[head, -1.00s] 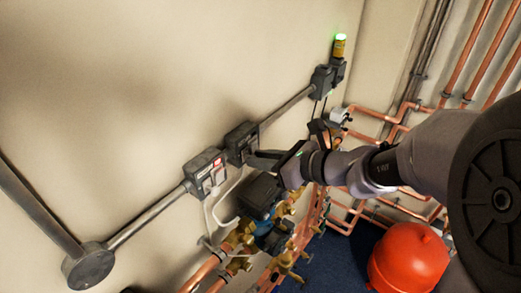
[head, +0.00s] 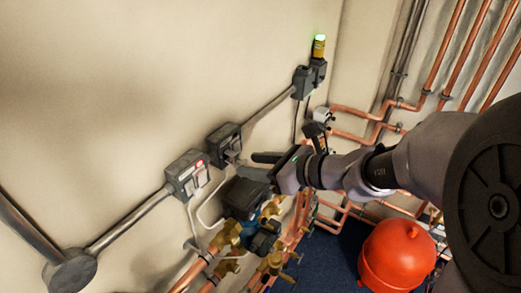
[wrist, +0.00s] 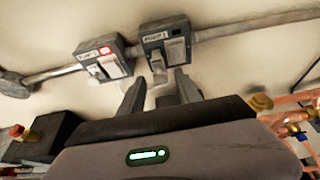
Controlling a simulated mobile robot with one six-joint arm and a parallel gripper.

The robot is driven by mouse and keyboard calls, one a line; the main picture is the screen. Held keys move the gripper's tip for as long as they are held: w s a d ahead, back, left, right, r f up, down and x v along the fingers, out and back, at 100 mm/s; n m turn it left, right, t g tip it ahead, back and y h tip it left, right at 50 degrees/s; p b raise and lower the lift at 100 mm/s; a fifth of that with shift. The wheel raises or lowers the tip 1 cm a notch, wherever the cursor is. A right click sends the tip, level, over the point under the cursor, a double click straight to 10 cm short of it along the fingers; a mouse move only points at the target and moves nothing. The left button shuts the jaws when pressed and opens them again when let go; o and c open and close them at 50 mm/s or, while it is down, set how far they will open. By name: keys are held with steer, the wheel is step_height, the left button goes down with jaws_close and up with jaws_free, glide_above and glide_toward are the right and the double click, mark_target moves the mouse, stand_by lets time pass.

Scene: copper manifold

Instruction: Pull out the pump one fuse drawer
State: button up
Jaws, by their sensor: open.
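Two grey fuse boxes are on the wall. The left box (wrist: 101,57) has a lit red indicator and a pale drawer front; it also shows in the head view (head: 188,174). The right box (wrist: 166,42) has a dark window and a grey drawer front (wrist: 157,62); it also shows in the head view (head: 224,141). Both labels appear to begin with "PUMP", but I cannot read their numbers surely. My gripper (wrist: 160,88) is open and empty, its fingers apart just below the right box.
Conduit (head: 127,219) runs along the wall to a round junction box (head: 70,270). A dark pump box (head: 246,196) with brass valves sits below the gripper. Copper pipes (head: 360,110) line the right side. A red tank (head: 397,256) stands on the blue floor.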

steer(key=p+v, duration=0.1)
steer(key=v, duration=1.6)
steer(key=shift+s, duration=0.15)
steer(key=shift+d, duration=0.1)
steer(key=s+a+f+n+h+b, duration=0.1)
steer(key=s+f+n+h+b, duration=0.2)
steer(key=f+n+b, duration=0.4)
steer(key=s+a+f+n+g+h+b, duration=0.1)
steer(key=s+f+n+b, duration=0.3)
steer(key=f, duration=0.9)
steer(key=s+a+f+n+g+h+b, duration=0.1)
steer(key=s+a+f+n+h+b, duration=0.2)
steer(key=f+n+b, duration=0.7)
steer(key=s+h+b, duration=0.1)
steer(key=b, duration=0.2)
steer(key=shift+s+h, duration=0.25)
steer(key=shift+h, duration=0.05)
